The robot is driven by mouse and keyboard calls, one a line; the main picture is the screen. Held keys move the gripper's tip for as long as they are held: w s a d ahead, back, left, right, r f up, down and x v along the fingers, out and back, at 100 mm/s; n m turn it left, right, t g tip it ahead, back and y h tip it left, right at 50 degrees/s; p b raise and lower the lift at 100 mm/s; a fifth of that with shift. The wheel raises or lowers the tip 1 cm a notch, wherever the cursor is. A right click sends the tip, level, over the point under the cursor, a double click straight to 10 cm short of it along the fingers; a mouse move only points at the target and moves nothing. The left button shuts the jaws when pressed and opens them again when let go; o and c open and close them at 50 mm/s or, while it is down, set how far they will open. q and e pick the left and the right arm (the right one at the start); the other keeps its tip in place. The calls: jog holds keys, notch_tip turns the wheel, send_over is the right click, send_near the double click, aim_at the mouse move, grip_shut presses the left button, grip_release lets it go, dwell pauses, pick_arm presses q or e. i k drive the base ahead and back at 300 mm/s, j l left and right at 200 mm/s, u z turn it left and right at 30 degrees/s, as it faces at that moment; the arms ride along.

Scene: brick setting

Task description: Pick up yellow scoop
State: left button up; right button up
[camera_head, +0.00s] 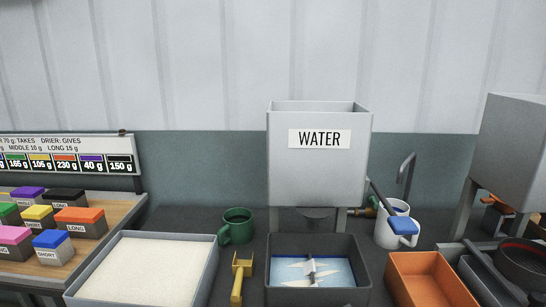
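The yellow scoop (237,287) lies on the dark counter, with its squarish head toward the back and its handle pointing toward me. It lies between the tray of white material (215,270) on its left and the dark grey bin (268,275) on its right. The green mug (238,228) stands just behind it. Nothing covers the scoop. Neither of my grippers shows in the head view.
A grey WATER tank (320,180) stands behind the dark bin. A white mug (391,238) with a blue-ended tool (402,224) and an orange bin (424,258) are to the right. Several coloured labelled blocks (81,215) sit on a wooden surface at left.

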aim_at(241, 268)
jog(key=l+u, duration=0.3)
jog(key=l, duration=0.35)
jog(key=l+u, duration=0.3)
jog(key=l, duration=0.35)
